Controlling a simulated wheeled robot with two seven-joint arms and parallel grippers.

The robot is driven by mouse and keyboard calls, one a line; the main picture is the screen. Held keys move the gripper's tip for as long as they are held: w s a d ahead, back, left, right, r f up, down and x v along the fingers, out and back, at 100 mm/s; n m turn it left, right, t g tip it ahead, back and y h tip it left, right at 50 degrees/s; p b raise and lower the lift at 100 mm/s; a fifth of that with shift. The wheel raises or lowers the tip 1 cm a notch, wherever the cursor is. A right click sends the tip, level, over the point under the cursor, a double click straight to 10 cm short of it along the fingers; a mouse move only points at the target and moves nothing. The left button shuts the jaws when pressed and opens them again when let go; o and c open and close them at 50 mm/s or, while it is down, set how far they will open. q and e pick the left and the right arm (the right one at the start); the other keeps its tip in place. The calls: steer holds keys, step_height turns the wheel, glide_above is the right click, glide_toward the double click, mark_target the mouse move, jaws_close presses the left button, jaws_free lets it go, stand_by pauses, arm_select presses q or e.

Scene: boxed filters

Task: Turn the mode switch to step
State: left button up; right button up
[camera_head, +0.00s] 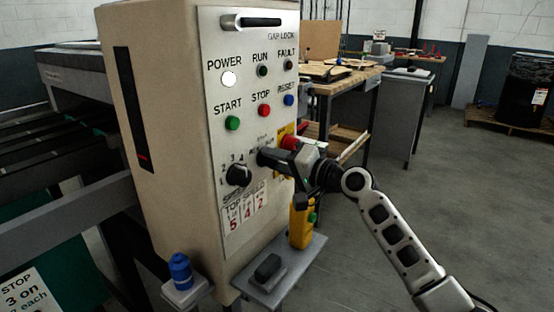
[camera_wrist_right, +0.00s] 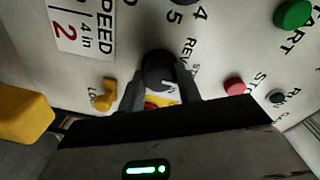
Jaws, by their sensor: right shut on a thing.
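The mode switch is a round black knob (camera_wrist_right: 158,68) on the pale control panel (camera_head: 210,95). In the right wrist view it sits between the two fingers of my right gripper (camera_wrist_right: 160,82), which is shut on it. A white pointer mark shows on the knob's lower right. The label REV and part of a label starting with S show beside it; the fingers cover other labels. In the head view my right gripper (camera_head: 265,157) reaches the panel from the right and mostly hides the switch. My left gripper is not in view.
A numbered black speed knob (camera_head: 239,174) lies left of my gripper. A red emergency button (camera_head: 289,143) on yellow is close to it. Green start (camera_head: 233,123), red stop (camera_head: 264,110) and blue reset (camera_head: 289,100) buttons are above. Open floor lies right.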

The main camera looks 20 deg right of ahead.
steer(key=o, duration=1)
steer(key=shift+r, duration=0.25)
steer(key=f+b+v, duration=0.1)
steer(key=b+v, duration=0.1)
steer(key=v, duration=1.4)
steer(key=shift+d, duration=0.15)
steer(key=shift+w+f, duration=0.1)
